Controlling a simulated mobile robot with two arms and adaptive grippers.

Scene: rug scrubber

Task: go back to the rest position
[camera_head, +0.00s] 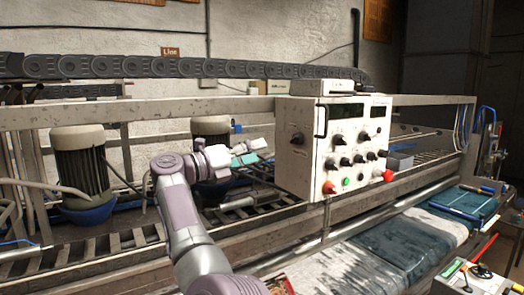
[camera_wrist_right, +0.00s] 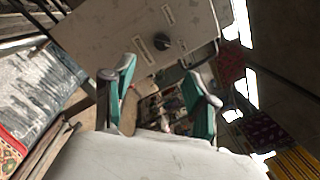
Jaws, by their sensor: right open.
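My right arm rises from the bottom of the head view and bends at its elbow. My right gripper (camera_head: 250,152), with teal finger pads, points toward the left side of the white control box (camera_head: 342,148). In the right wrist view my right gripper (camera_wrist_right: 160,100) is open, with a gap between its teal fingers and nothing held. The side of the control box (camera_wrist_right: 140,35), with a black knob, lies beyond the fingers. Whether the fingertips touch the box is hard to tell. My left gripper is not in view.
The control box has knobs, a green button and a red button (camera_head: 388,176). A motor with a blue base (camera_head: 82,170) stands on the machine at left. A rail (camera_head: 240,245) runs in front.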

